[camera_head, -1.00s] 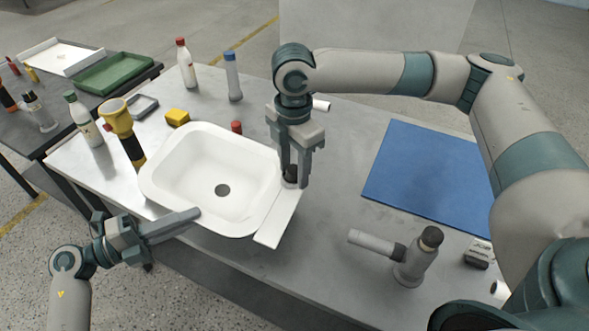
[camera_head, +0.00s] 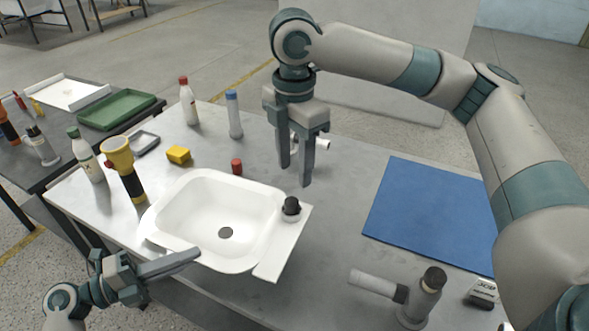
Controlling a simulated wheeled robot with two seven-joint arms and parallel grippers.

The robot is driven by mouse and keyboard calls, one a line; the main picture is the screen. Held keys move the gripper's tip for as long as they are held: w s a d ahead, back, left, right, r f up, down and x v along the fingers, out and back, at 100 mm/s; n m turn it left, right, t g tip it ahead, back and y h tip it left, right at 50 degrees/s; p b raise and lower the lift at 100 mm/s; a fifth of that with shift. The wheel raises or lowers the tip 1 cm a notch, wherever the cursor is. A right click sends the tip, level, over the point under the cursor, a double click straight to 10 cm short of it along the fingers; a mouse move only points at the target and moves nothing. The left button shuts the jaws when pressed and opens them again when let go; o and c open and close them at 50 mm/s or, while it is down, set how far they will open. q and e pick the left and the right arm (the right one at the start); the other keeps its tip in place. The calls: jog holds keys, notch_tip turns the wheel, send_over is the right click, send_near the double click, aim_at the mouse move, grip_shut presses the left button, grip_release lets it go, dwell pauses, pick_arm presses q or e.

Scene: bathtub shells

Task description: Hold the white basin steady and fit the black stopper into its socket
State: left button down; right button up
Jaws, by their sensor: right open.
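The white basin (camera_head: 180,215) stands on the grey table near its front edge, with a dark round drain in its floor. The black stopper (camera_head: 291,205) stands upright on the flat ledge at the basin's right end. Its lower part and the socket under it are hidden, so how deep it sits cannot be told. My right gripper (camera_head: 294,178) is open and empty, pointing down just above and behind the stopper, apart from it. My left gripper (camera_head: 196,254) lies low at the basin's front left rim, its fingers seen edge-on; whether they clamp the rim is unclear.
A red cap (camera_head: 237,167), a yellow block (camera_head: 178,155), a yellow-and-black torch (camera_head: 124,170) and several bottles stand behind and left of the basin. A blue mat (camera_head: 430,210) lies at right. A grey pipe fitting (camera_head: 415,297) stands at front right.

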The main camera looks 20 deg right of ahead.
pick_arm(q)
jog(key=shift+f, duration=0.1)
dwell(0.3)
jog(key=c, duration=1.9)
grip_release()
jog(key=shift+a, duration=0.1)
jog(key=a, duration=1.2)
jog(key=shift+s, duration=0.35)
